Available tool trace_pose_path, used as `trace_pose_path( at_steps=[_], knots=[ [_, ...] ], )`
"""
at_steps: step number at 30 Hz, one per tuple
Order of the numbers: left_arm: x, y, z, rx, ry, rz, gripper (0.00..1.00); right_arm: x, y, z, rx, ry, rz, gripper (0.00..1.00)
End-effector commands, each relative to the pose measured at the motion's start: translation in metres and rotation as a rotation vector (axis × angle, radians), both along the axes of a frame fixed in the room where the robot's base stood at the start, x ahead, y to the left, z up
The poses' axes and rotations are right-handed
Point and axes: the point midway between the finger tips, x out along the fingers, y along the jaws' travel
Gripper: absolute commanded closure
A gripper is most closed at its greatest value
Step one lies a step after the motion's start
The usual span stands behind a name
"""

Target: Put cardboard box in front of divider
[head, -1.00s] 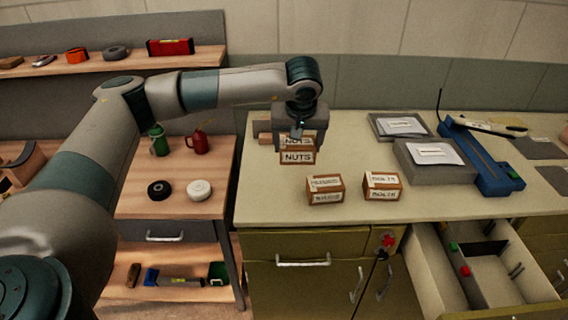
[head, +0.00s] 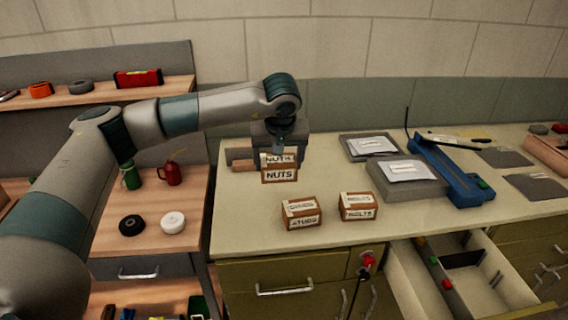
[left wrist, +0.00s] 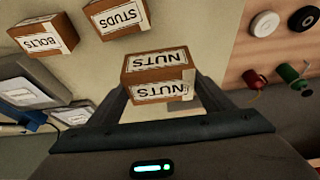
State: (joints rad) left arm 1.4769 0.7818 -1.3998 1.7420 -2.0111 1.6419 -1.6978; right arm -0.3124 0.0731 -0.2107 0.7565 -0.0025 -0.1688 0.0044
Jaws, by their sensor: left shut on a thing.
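A small brown cardboard box labelled NUTS (head: 280,174) is held in my left gripper (head: 280,150) over the back left of the beige counter. It also fills the middle of the left wrist view (left wrist: 158,75), between the two fingers. I cannot tell whether its underside is clear of the counter. The boxes labelled STUDS (head: 301,212) and BOLTS (head: 358,206) stand on the counter nearer the front. A divider (head: 463,258) stands across the open drawer (head: 415,283) below the counter's front edge at right. My right gripper is not in view.
Grey cases (head: 405,178) with papers and a blue tool (head: 452,170) lie on the counter at right. Small red and green items (head: 447,284) sit along the drawer's inside. A side bench with tape rolls (head: 173,222) and cans stands at left. The front left of the counter is bare.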

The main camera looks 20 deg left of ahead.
Motion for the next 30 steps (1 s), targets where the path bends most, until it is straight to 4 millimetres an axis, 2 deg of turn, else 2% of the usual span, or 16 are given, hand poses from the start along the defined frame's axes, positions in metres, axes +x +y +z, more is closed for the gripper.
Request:
trace_pose_path(
  at_steps=[5,11,15,21,25,30],
  knots=[
    [-0.008,-0.027,0.0,-0.001,-0.003,-0.044,0.63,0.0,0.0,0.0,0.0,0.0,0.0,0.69],
    [-0.037,-0.091,-0.002,-0.003,-0.005,-0.156,0.63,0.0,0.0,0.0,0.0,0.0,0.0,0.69],
    [-0.074,-0.145,-0.005,-0.003,-0.005,-0.262,0.63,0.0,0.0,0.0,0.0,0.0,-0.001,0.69],
    [-0.135,-0.206,-0.01,-0.002,-0.005,-0.413,0.63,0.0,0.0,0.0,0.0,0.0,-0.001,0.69],
    [-0.167,-0.228,-0.012,-0.001,-0.004,-0.483,0.63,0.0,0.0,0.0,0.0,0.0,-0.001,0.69],
    [-0.188,-0.24,-0.014,0.0,-0.002,-0.526,0.63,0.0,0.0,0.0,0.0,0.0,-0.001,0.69]
  ],
)
